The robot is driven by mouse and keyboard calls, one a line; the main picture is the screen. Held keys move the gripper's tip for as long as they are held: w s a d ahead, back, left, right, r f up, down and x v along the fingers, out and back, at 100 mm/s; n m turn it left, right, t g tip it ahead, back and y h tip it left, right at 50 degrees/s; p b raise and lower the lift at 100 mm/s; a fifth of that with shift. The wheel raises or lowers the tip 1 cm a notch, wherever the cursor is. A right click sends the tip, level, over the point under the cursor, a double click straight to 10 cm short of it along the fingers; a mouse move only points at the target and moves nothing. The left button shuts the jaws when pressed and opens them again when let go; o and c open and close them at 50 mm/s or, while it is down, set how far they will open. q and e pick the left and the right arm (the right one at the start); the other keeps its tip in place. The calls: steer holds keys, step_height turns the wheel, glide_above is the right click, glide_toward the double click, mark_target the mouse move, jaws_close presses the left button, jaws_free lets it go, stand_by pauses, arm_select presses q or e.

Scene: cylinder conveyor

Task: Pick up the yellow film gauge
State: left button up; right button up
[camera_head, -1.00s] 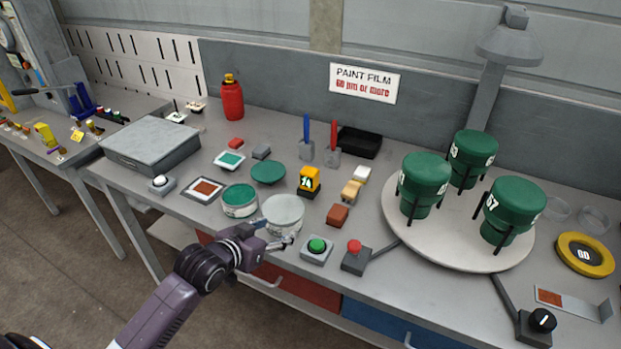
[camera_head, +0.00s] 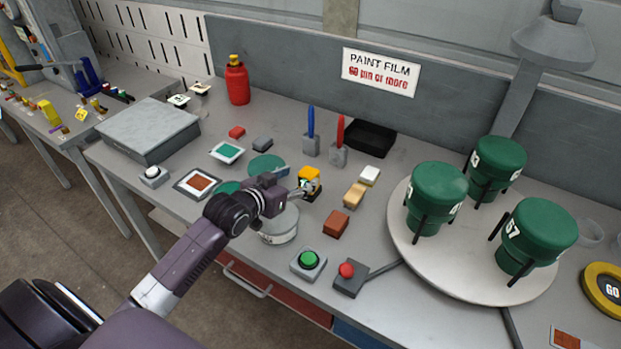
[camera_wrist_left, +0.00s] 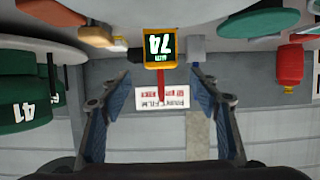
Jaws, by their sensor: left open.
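The yellow film gauge (camera_head: 309,178) stands upright on the grey workbench (camera_head: 300,235), with a dark lower part. In the left wrist view the gauge (camera_wrist_left: 160,47) appears upside down, with a dark display reading 74, just beyond and between the fingertips. My left gripper (camera_head: 301,190) is at the near left side of the gauge and hides part of it in the head view. Its two fingers (camera_wrist_left: 162,80) are spread apart with nothing between them. Whether a finger touches the gauge cannot be told. My right gripper is not in view.
A pale round tin (camera_head: 280,228) sits under my left arm. A brick-red block (camera_head: 336,224), tan block (camera_head: 354,195), green button (camera_head: 308,261) and red button (camera_head: 347,271) lie nearby. Pen holders (camera_head: 338,154) stand behind. A turntable (camera_head: 470,270) with green cups is at the right.

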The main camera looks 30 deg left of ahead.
mark_target(305, 176)
arm_select(q)
steer(key=shift+w+f, duration=0.25)
steer(key=shift+w, duration=0.2)
steer(key=shift+f+p+x, duration=0.15)
steer(key=shift+p+x, duration=0.2)
steer(key=shift+x, duration=0.75)
steer(key=shift+f+p+x, duration=0.15)
steer(key=shift+p+x, duration=0.15)
steer(key=shift+x, duration=0.85)
steer(key=shift+s, duration=0.15)
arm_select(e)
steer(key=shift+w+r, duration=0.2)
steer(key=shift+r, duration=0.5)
arm_select(q)
steer(key=shift+c, duration=0.3)
steer(key=c, duration=1.4)
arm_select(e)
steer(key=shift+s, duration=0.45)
